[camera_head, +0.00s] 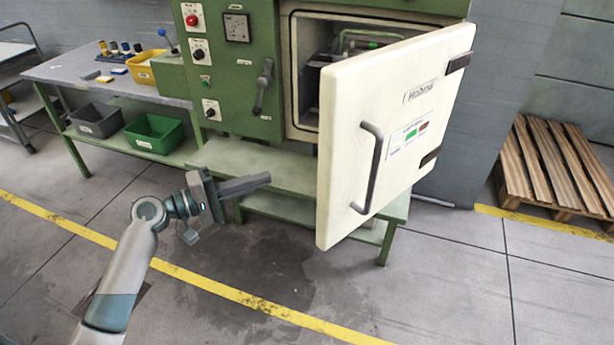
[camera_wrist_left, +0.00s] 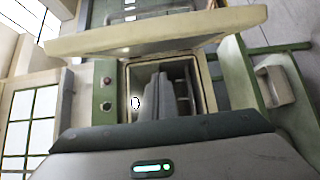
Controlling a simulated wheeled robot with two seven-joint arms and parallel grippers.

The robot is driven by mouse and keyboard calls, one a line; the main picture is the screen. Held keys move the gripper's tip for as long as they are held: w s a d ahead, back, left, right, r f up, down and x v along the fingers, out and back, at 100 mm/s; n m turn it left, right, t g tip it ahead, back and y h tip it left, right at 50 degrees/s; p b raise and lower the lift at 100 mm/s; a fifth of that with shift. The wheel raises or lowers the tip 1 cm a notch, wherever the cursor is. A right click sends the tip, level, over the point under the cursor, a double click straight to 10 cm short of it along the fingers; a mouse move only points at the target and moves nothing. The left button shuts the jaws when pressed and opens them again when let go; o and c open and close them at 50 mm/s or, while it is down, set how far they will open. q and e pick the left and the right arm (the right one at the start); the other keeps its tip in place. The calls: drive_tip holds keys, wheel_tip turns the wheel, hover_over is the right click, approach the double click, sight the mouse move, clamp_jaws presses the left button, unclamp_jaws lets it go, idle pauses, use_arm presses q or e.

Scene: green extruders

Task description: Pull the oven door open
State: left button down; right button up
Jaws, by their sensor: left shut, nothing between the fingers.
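The cream oven door (camera_head: 390,100) stands partly open, swung out on its hinges at the right side of the green oven (camera_head: 262,60). Its dark bar handle (camera_head: 371,168) is on the outer face. The opening (camera_head: 308,75) shows at the left of the door, with a rack inside. My left gripper (camera_head: 262,181) is shut and empty, left of the door and apart from it, in front of the lower shelf. In the left wrist view the door (camera_wrist_left: 160,35) crosses the top, with the gripper fingers (camera_wrist_left: 160,97) in front of the oven opening. My right gripper is not in view.
A workbench (camera_head: 120,78) with a yellow bin (camera_head: 140,68) stands left of the oven; grey (camera_head: 96,120) and green (camera_head: 154,133) bins sit on its lower shelf. A wooden pallet (camera_head: 560,165) lies at the right. The floor in front is clear.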

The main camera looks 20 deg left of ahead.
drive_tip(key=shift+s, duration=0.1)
